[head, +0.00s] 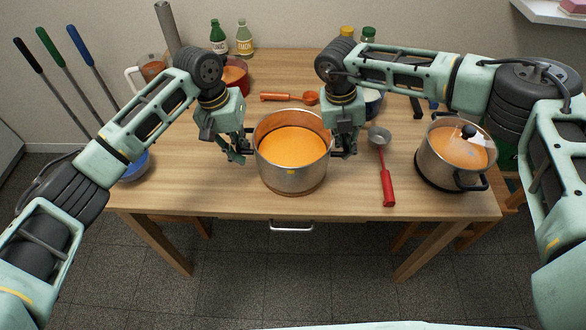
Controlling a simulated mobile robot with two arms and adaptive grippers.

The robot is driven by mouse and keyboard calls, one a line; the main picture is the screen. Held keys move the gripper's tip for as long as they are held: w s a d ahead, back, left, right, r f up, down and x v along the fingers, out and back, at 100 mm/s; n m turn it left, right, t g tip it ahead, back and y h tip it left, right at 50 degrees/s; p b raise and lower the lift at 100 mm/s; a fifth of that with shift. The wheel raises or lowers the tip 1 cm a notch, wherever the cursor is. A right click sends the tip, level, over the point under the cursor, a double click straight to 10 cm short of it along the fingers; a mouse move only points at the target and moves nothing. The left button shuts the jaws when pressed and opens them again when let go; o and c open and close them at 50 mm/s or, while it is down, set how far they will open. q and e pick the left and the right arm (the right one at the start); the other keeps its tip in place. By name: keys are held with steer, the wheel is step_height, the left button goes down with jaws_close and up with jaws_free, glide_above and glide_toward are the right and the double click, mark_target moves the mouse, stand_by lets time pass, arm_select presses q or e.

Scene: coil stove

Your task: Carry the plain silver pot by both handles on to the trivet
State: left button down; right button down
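I cannot make out a bare trivet.
A red-handled ladle (387,185) lies between the pots. Behind are an orange spoon (285,97), a red pot (235,75) and bottles (244,40). A blue bowl (134,167) is at the left edge.

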arm_select(q)
steer(key=c, duration=2.5)
jaws_free()
steer(key=shift+d+f, duration=0.1)
steer(key=shift+f, duration=0.4)
arm_select(e)
steer(key=c, duration=2.5)
jaws_free()
steer(key=shift+f, duration=0.45)
arm_select(q)
steer(key=o, duration=0.7)
steer(key=shift+r, duration=0.15)
steer(key=shift+c, duration=0.2)
arm_select(e)
steer(key=o, duration=0.7)
steer(key=shift+r, duration=0.1)
steer(key=shift+c, duration=0.2)
